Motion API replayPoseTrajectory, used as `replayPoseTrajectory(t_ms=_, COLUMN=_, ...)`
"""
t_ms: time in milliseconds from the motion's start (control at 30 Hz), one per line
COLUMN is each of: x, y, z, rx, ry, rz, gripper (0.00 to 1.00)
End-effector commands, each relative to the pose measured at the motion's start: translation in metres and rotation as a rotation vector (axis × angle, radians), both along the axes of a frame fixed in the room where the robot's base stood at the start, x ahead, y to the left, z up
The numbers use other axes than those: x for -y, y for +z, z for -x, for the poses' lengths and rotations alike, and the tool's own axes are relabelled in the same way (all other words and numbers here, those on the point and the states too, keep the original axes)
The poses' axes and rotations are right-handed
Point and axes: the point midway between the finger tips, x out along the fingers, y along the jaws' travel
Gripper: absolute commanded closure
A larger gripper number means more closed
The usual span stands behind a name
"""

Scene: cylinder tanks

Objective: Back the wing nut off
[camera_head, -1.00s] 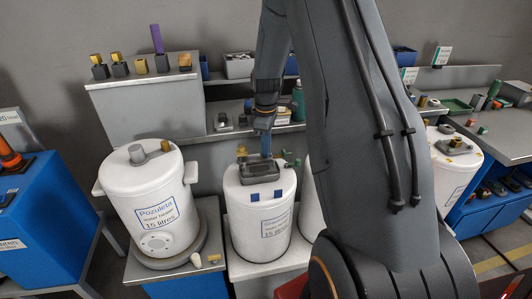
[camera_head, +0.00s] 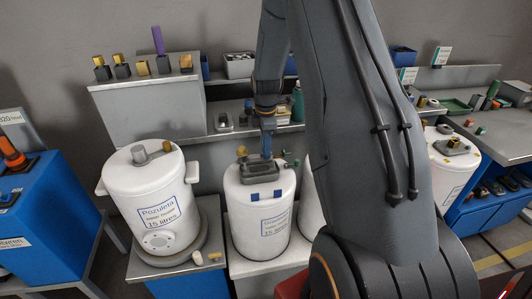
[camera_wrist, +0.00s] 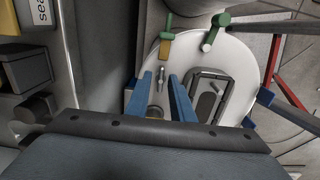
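A white tank (camera_head: 262,222) stands below my gripper (camera_head: 266,155). Its lid (camera_wrist: 240,62) fills the middle of the wrist view. A dark grey rectangular fitting (camera_wrist: 208,97) sits on the lid, right of my fingers. My gripper (camera_wrist: 161,76) is open in the wrist view, its two blue fingers apart. A small grey metal piece (camera_wrist: 160,78), perhaps the wing nut, shows between the fingertips. I cannot tell whether the fingers touch it.
A yellow-and-green fitting (camera_wrist: 166,45) and a green tap-like fitting (camera_wrist: 214,34) stand at the lid's edge. A second white tank (camera_head: 150,200) is at left. A shelf (camera_head: 150,110) with small parts is behind. A blue cabinet (camera_head: 40,215) is far left.

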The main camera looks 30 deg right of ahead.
Motion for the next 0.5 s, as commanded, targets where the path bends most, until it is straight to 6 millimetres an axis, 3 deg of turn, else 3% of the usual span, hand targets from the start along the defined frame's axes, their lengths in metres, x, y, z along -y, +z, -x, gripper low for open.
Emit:
replayPoseTrajectory(t_ms=267, x=0.0, y=0.0, z=0.001, rx=-0.002, ry=-0.002, rz=-0.001, gripper=0.79)
replayPoseTrajectory(t_ms=500, x=0.0, y=0.013, z=0.001, rx=-0.001, ry=-0.002, rz=0.0, gripper=0.79)
